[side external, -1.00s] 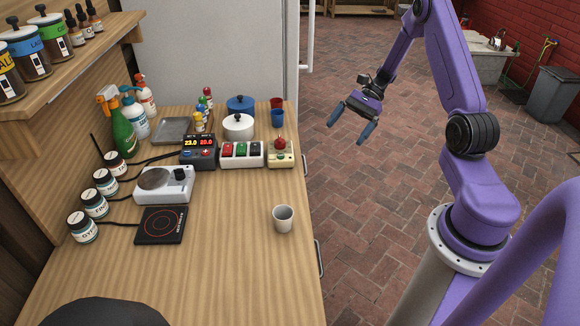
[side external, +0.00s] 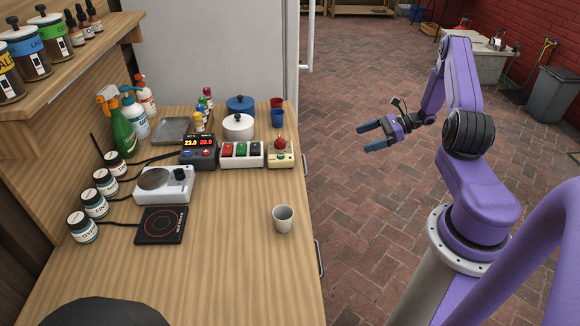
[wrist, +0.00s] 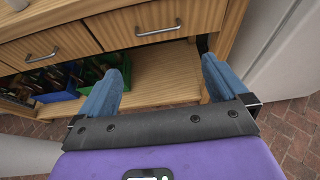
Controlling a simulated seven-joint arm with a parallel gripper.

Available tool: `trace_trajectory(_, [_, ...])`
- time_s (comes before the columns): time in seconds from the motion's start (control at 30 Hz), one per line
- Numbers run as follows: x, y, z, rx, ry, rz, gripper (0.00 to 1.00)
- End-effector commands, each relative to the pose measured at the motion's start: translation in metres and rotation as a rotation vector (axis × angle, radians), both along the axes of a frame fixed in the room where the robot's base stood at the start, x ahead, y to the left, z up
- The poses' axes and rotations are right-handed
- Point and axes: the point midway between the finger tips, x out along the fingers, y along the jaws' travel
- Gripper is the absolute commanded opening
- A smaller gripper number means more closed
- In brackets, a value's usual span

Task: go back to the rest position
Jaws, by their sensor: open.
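My gripper (side external: 369,136) is open and empty in the side external view. It hangs in free air over the brick floor, to the right of the wooden bench (side external: 240,270), with its blue fingers pointing left toward the bench. In the wrist view both blue fingers of my gripper (wrist: 165,85) stand wide apart with nothing between them. Beyond them are the bench's drawers (wrist: 155,20) and an open lower shelf (wrist: 160,80).
A grey cup (side external: 283,219) stands near the bench's right edge. A hot plate (side external: 160,225), a white pot (side external: 238,127), a button box (side external: 242,153) and several bottles stand on the bench. Crates (wrist: 55,82) sit on the lower shelf. The brick floor (side external: 360,220) around my gripper is clear.

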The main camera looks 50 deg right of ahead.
Motion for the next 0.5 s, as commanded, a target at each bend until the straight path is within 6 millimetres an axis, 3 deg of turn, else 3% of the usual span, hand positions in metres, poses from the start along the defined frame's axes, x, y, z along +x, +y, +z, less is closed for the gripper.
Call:
trace_trajectory(0.2, [0.02, 0.021, -0.012, 0.001, 0.001, 0.002, 1.0])
trace_trajectory(0.5, [0.027, 0.027, -0.016, -0.001, 0.0, 0.0, 1.0])
